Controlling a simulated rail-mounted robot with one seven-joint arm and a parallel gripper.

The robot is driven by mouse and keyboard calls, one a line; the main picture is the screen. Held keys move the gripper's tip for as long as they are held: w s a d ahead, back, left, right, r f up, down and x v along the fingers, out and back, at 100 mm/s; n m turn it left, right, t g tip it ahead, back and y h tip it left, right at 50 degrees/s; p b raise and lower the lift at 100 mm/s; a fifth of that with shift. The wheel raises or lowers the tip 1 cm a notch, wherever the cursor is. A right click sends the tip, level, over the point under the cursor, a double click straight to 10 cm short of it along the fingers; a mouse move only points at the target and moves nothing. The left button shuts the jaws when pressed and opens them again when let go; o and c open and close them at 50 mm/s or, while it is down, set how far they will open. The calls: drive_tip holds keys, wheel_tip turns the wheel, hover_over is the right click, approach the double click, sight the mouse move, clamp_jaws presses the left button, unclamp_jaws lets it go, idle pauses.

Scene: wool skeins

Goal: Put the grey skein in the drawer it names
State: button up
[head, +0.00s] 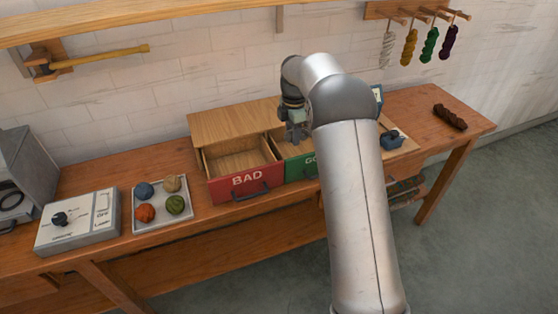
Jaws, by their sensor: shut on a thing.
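My gripper (295,132) points down over the open green drawer (296,172), whose label is partly covered and shows "GO". The gripper is shut on a small grey thing that looks like the grey skein, though it is hard to separate from the fingers. Whether it touches the drawer floor is hidden. The red drawer (238,184), marked "BAD", is open and looks empty. Both drawers belong to a wooden cabinet (232,120) on the workbench. My arm hides the right part of the green drawer.
A pale skein (388,49), mustard skein (409,47), green skein (429,45) and purple skein (448,42) hang on pegs. A dark brown skein (450,117) lies at the bench's right. A tray (137,218) of yarn balls and a switch box (78,235) stand left.

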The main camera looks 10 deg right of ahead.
wheel_tip(320, 180, down, 10)
drive_tip(key=shift+d+r+p, duration=0.1)
drive_tip(key=shift+p, duration=0.6)
drive_tip(key=shift+f, duration=0.25)
drive_tip(key=o, duration=0.8)
drive_tip(key=shift+r, duration=0.1)
